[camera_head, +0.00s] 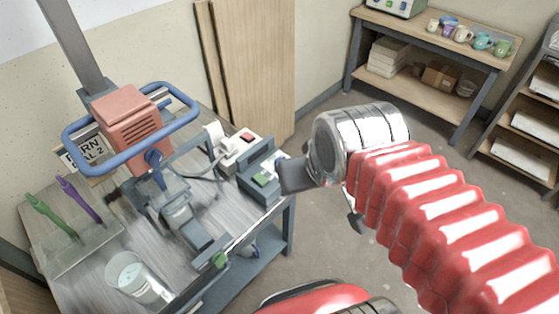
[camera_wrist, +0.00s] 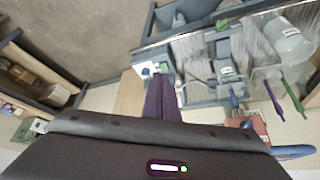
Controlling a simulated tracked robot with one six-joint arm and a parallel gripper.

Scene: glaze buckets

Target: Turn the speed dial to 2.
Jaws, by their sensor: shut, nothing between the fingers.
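A grey-blue control box (camera_head: 262,170) with a green button and a light panel sits at the right end of the metal workbench (camera_head: 95,262). I cannot make out the speed dial or its setting. My gripper (camera_head: 287,178) is shut and empty. Its dark fingers show just to the right of the control box in the head view and cover part of that area; I cannot tell whether they touch it. In the wrist view the shut fingers (camera_wrist: 162,90) point toward a small light and blue box face (camera_wrist: 150,69).
A mixer with a salmon motor housing (camera_head: 130,118) and blue ring handle stands on the bench. Beside it are a white bucket (camera_head: 135,280), a socket box with a red switch (camera_head: 238,147), and green and purple tools. Shelves with mugs (camera_head: 462,34) stand behind; open floor lies between.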

